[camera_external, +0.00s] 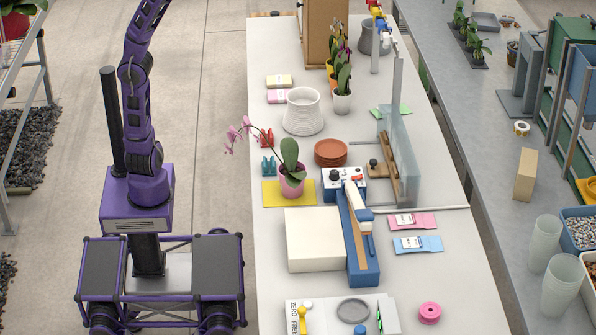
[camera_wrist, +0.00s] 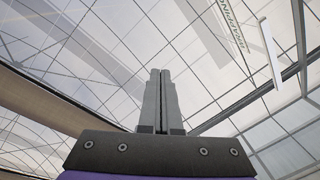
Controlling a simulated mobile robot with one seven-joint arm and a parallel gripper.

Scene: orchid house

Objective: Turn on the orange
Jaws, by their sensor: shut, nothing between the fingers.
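My gripper (camera_wrist: 160,100) shows in the wrist view with its two grey fingers together and nothing between them. It points up at the glass roof, far from the table. In the external view my arm rises past the top edge and my gripper is out of frame. A row of small coloured knobs or taps (camera_external: 380,22), with yellow, red, blue and white parts, stands at the far end of the table on pale posts. I cannot tell whether one of them is orange.
The white table (camera_external: 270,230) is right of my base. It holds a blue sealer-like device (camera_external: 363,270), a cream box (camera_external: 312,240), a clear upright panel (camera_external: 406,150), a white ribbed pot (camera_external: 303,112) and a pink-potted orchid (camera_external: 291,184). The floor between base and table is clear.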

